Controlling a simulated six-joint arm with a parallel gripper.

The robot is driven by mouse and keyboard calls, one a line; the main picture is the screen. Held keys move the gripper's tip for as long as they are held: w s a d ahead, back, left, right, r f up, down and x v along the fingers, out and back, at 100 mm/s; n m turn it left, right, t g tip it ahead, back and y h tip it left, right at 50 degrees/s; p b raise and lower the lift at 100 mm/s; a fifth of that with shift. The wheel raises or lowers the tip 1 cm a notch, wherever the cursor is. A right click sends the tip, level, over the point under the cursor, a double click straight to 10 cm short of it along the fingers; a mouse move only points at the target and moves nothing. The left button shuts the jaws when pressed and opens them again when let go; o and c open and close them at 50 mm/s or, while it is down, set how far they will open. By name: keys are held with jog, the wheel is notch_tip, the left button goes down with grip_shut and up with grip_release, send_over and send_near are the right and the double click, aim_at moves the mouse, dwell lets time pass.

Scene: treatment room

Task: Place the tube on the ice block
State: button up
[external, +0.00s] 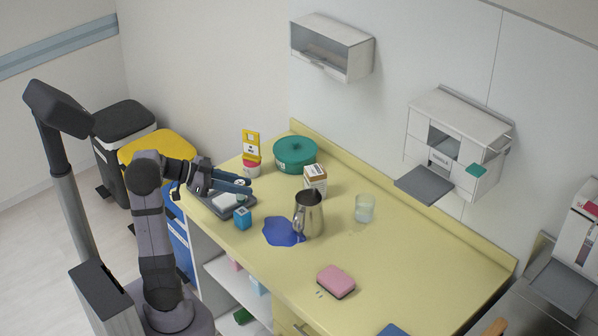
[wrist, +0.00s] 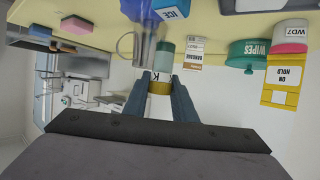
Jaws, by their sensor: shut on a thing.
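The ice block is a small blue cube (external: 242,219) standing on the yellow counter near its left edge. Its "ICE" label shows at the top of the upside-down wrist view (wrist: 172,9). My gripper (external: 246,186) is shut on the tube (wrist: 160,87), which has a yellow band and a white label with a letter on it. In the external view the tube is small and partly hidden by the fingers. My gripper holds it above the counter, behind the ice block and apart from it.
A grey flat device (external: 222,207) lies beside the ice block. A blue puddle-shaped patch (external: 279,232) and a metal pitcher (external: 310,216) are to its right. A bandage box (external: 315,178), green wipes tub (external: 295,153) and glass (external: 364,208) stand farther back. A pink sponge (external: 336,281) lies in front.

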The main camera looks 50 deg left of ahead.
aim_at(241, 196)
jog(key=shift+f+p, duration=0.35)
jog(key=shift+f, duration=1.5)
jog(key=shift+f+b, duration=0.2)
jog(key=shift+b, duration=0.1)
jog(key=o, duration=1)
jog(key=shift+r, duration=0.1)
jog(key=shift+r+p, duration=0.15)
jog(key=shift+p, duration=0.15)
jog(key=b+v, duration=0.2)
jog(key=v, duration=1)
